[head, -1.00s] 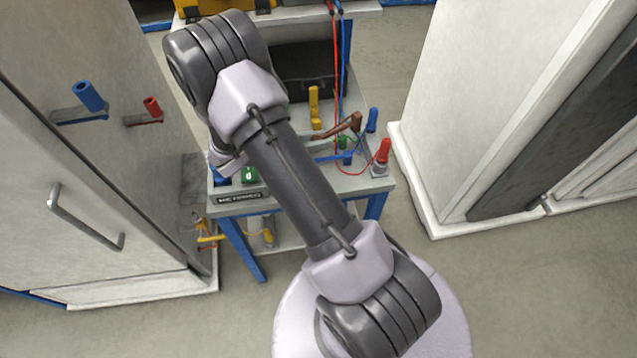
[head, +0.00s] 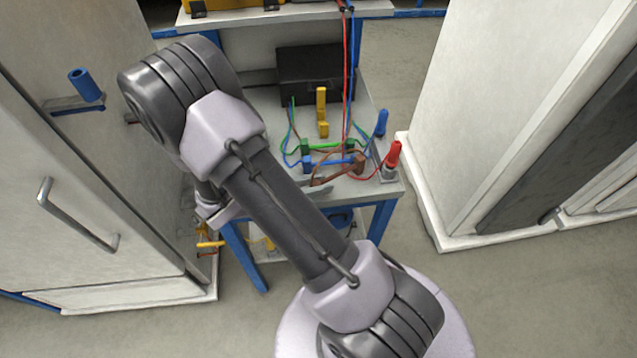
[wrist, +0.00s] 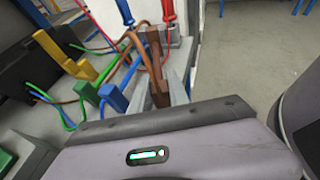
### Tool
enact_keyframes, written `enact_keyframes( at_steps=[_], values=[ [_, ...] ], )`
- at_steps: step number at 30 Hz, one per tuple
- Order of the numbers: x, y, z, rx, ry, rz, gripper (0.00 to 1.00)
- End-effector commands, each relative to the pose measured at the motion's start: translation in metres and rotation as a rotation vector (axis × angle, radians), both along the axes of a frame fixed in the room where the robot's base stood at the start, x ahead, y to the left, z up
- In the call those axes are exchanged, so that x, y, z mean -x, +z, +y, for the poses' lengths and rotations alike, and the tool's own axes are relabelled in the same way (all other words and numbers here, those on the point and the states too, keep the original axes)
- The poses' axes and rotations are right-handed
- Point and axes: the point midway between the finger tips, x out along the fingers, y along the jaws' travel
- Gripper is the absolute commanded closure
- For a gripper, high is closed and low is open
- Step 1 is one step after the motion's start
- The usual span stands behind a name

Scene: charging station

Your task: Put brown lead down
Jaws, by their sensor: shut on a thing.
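The brown lead shows in the head view as a brown plug (head: 359,164) at the front right of the small blue-legged table (head: 372,185). A brown stretch runs from it left toward my arm. In the wrist view, my gripper (wrist: 163,78) is shut on the brown lead (wrist: 154,58), with grey fingers on either side of it. The lead is close over the tabletop; I cannot tell whether it touches. My arm hides most of the gripper in the head view.
Blue (head: 332,161) and green (head: 324,146) leads lie beside the brown one. White cabinets flank the table; a black box (head: 310,75) sits at the back.

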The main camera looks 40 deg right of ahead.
Motion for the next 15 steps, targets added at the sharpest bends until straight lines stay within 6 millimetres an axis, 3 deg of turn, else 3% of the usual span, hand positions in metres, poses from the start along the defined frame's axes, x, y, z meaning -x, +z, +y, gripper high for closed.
enact_keyframes(
  at_steps=[10, 11, 13, 15],
  values=[
    [-0.0003, -0.0082, -0.0001, 0.000, 0.000, -0.001, 1.00],
    [-0.0003, -0.0082, -0.0001, 0.000, 0.000, -0.001, 0.73],
    [-0.0003, -0.0081, 0.0000, 0.000, 0.000, -0.001, 0.59],
    [-0.0003, -0.0081, 0.0000, 0.000, 0.000, 0.000, 0.57]
  ],
)
